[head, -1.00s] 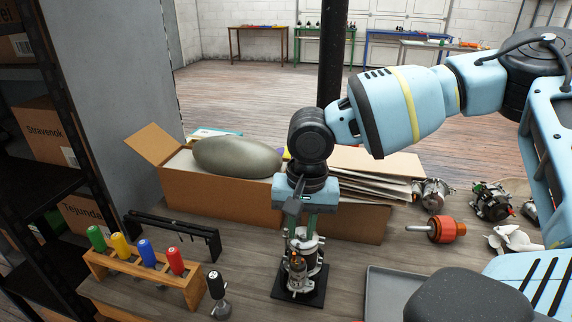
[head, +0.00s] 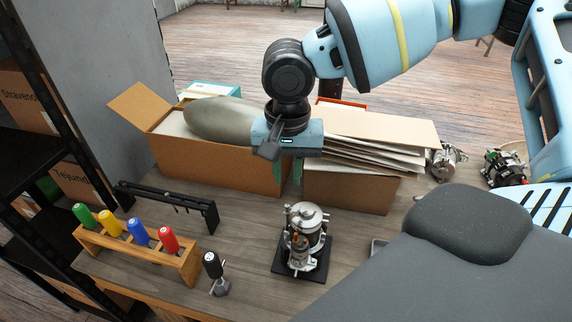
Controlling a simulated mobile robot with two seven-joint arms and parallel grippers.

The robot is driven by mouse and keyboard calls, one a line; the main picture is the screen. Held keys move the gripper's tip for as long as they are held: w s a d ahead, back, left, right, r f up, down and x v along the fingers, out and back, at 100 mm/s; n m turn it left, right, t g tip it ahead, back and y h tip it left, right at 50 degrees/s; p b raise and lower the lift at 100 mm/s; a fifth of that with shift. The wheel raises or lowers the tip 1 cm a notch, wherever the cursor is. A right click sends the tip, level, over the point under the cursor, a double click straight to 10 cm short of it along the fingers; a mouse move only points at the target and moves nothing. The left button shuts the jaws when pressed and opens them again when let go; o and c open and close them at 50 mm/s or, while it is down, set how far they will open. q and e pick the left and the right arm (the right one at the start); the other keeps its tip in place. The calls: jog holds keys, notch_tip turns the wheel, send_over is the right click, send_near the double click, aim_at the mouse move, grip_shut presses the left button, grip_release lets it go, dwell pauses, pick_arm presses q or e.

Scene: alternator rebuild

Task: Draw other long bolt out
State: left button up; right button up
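The alternator (head: 303,231) stands upright on a black square base plate (head: 317,270) on the wooden bench, with its silver round end on top and copper-coloured parts on its near side. My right gripper (head: 290,185) points down above and slightly left of the alternator, clear of it. Its two green fingers show with a narrow gap between them. I cannot make out whether a thin bolt is between them. The long bolts cannot be picked out at this size. My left gripper is out of view.
A black rail rack (head: 170,200) and a wooden holder (head: 140,256) with coloured-handled tools stand left. A black-handled tool (head: 213,268) stands nearer. Open cartons (head: 225,172) with a grey sack and flat sheets are behind. Other alternator parts (head: 448,160) lie right.

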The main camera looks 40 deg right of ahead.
aim_at(287, 205)
notch_tip(287, 205, down, 5)
jog(key=shift+r+b, duration=0.1)
jog(key=shift+b, duration=0.75)
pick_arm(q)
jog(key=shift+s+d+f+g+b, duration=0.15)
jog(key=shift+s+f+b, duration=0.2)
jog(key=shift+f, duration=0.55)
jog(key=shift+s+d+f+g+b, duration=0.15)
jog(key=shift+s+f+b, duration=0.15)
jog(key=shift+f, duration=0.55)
pick_arm(e)
jog(key=shift+f, duration=1.45)
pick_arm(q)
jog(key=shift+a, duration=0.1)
pick_arm(e)
jog(key=c, duration=0.4)
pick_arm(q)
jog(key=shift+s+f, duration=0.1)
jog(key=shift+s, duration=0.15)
pick_arm(e)
grip_shut()
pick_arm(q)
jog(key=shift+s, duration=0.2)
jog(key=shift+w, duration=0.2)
pick_arm(e)
jog(key=shift+r, duration=0.15)
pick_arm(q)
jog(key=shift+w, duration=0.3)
pick_arm(e)
jog(key=shift+r, duration=0.1)
